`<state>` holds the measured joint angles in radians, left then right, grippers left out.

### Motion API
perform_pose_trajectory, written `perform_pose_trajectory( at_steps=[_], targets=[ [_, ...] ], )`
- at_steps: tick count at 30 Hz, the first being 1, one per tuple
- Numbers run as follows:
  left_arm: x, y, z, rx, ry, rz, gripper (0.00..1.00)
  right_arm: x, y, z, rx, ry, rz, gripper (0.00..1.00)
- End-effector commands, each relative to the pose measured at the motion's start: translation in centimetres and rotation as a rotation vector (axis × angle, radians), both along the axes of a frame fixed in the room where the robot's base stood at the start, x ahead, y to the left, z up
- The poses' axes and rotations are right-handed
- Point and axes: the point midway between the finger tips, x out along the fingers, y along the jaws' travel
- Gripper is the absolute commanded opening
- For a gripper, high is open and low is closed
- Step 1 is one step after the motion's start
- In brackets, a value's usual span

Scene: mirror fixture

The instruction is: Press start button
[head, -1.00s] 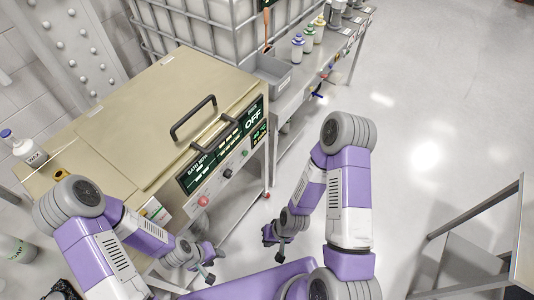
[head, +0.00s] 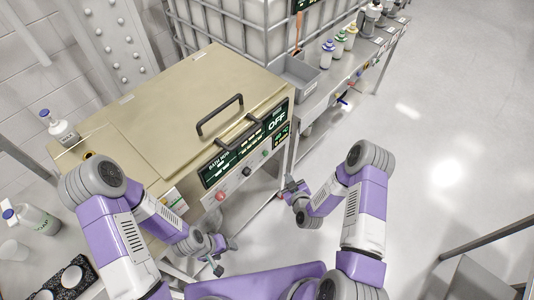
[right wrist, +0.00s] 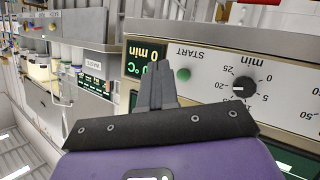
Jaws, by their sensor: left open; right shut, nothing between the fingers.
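The start button (right wrist: 183,74) is a small green round button under the printed word START on the machine's front panel (right wrist: 205,55). In the head view the panel is on the front of the beige machine (head: 170,115), whose display reads OFF. My right gripper (right wrist: 158,72) is shut and empty, its tips just left of the green button in the right wrist view; I cannot tell the gap in depth. In the head view my right gripper (head: 288,187) is in front of the panel's right part. My left gripper (head: 219,263) is open and empty, low in front of the machine.
A black dial (right wrist: 243,88) with minute marks is beside the green button. A red button (head: 220,195) is at the panel's left. A grey bin (head: 296,73) and several bottles stand on a bench at the back right.

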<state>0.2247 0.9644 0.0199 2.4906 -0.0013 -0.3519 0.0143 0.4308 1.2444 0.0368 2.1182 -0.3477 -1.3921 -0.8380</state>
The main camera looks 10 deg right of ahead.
Motion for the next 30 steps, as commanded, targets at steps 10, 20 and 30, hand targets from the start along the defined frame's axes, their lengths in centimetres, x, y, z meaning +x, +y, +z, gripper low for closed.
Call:
perform_pose_trajectory(
  at_steps=[10, 20, 30],
  targets=[
    [0.0, 0.0, 0.2, 0.000, 0.000, 0.000, 0.64, 1.0, -1.2, 1.4, -0.093, -0.129, -0.015, 0.00],
    [0.0, 0.0, 0.1, 0.000, 0.000, 0.000, 0.64, 1.7, -0.6, 1.3, -0.091, -0.127, -0.015, 0.00],
    [0.0, 0.0, -0.6, 0.000, 0.000, 0.000, 0.64, 5.3, 2.2, 1.3, -0.090, -0.127, -0.014, 0.00]
  ],
)
